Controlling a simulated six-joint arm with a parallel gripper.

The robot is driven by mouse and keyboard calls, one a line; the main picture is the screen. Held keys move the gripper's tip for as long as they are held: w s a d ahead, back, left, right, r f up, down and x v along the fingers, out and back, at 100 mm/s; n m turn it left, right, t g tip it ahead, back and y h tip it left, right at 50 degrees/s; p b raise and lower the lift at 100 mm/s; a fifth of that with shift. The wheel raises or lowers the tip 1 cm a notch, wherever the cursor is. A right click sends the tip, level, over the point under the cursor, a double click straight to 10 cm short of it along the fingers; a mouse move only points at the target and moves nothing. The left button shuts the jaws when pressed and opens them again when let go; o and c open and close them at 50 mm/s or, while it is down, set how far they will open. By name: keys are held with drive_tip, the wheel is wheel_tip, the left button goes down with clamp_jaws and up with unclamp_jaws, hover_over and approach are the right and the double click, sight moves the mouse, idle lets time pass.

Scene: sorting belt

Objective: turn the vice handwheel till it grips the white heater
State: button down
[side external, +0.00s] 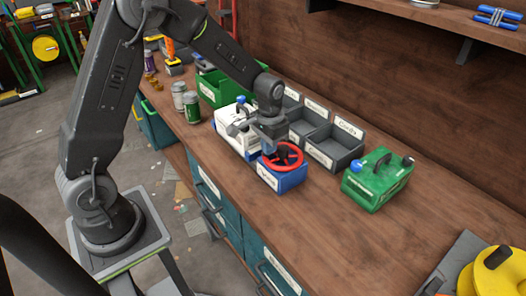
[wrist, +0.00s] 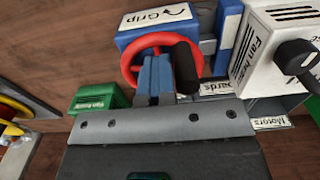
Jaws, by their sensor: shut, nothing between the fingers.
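The vice has a blue body (side external: 285,181) with a "Grip" label, which also shows in the wrist view (wrist: 125,38). Contact with the knob is unclear.
Grey labelled bins (side external: 332,145) stand behind the vice. A green unit (side external: 377,180) is to the right, and a green crate (side external: 212,92) to the left. Two jars (side external: 191,108) stand left of the heater. The bench front right of the vice is clear.

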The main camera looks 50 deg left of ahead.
drive_tip(key=shift+w+a, duration=0.2)
drive_tip(key=shift+a, duration=0.4)
drive_tip(key=shift+w+a, duration=0.2)
drive_tip(key=shift+a, duration=0.4)
drive_tip(key=shift+s, duration=0.1)
drive_tip(key=shift+s+d, duration=0.15)
drive_tip(key=shift+d, duration=0.05)
drive_tip(key=shift+d, duration=0.4)
drive_tip(key=shift+d, duration=0.55)
wheel_tip(320, 180, up, 9)
